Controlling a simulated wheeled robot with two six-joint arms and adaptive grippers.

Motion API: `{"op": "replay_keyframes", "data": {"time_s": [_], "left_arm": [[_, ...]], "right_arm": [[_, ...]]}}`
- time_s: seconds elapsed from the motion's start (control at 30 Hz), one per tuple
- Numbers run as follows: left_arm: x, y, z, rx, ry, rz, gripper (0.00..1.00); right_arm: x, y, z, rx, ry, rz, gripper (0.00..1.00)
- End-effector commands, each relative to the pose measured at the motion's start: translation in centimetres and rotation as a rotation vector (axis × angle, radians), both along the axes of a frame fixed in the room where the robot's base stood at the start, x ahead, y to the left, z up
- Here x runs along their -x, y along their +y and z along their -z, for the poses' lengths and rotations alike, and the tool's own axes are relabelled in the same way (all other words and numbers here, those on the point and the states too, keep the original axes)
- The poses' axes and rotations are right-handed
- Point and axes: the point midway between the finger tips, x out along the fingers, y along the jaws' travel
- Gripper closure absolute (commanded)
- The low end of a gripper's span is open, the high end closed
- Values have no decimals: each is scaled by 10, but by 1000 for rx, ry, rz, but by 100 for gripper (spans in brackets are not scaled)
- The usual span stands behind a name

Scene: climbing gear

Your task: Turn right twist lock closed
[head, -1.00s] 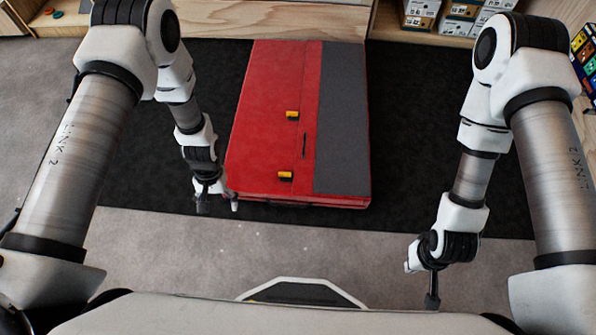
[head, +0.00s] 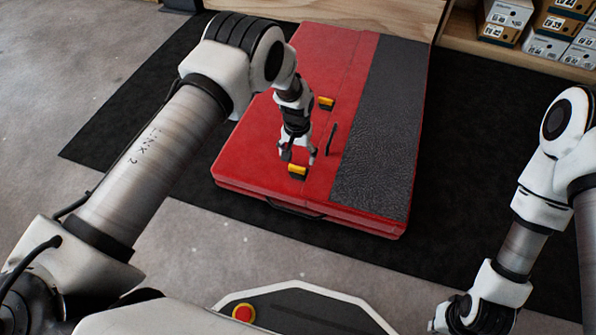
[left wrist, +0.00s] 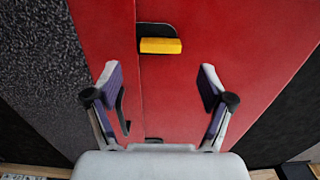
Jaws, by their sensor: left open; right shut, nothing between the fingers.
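A red pad (head: 300,75) with a grey strip bears two yellow twist locks on black bases. The nearer lock (head: 297,171) is close to the pad's front edge; the farther lock (head: 326,103) is further back. My left gripper (head: 299,160) is open and empty above the pad, just behind the nearer lock. In the left wrist view, a yellow lock (left wrist: 160,46) lies crosswise beyond and between the open fingertips (left wrist: 158,72), apart from them. A dark piece (left wrist: 153,140) shows beside the gripper body, mostly hidden. My right gripper's fingers are outside the frame; only its wrist shows.
A dark handle (head: 331,139) lies on the pad beside the grey strip (head: 385,130). The pad rests on a black mat (head: 465,160). Shoe boxes (head: 550,30) fill a wooden shelf at the back right. The mat right of the pad is clear.

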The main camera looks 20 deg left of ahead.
Motion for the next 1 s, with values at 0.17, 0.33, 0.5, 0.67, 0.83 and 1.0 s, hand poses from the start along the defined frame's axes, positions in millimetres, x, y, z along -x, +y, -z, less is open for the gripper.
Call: {"op": "replay_keyframes", "data": {"time_s": [0.17,0.33,0.5,0.67,0.83,1.0], "left_arm": [[1,0,44,0,2,0,19],[1,0,60,0,1,-1,19],[1,0,59,0,1,-1,19],[1,0,59,0,2,0,58],[1,0,60,0,2,0,79],[1,0,60,0,3,7,79]], "right_arm": [[-1,-1,27,1,-2,5,100],[-2,-1,35,1,-4,7,100],[-2,-1,33,1,-5,8,100],[-2,-1,33,1,-4,8,100],[-2,-1,33,1,-4,7,100],[-1,-1,33,1,-4,7,100]]}}
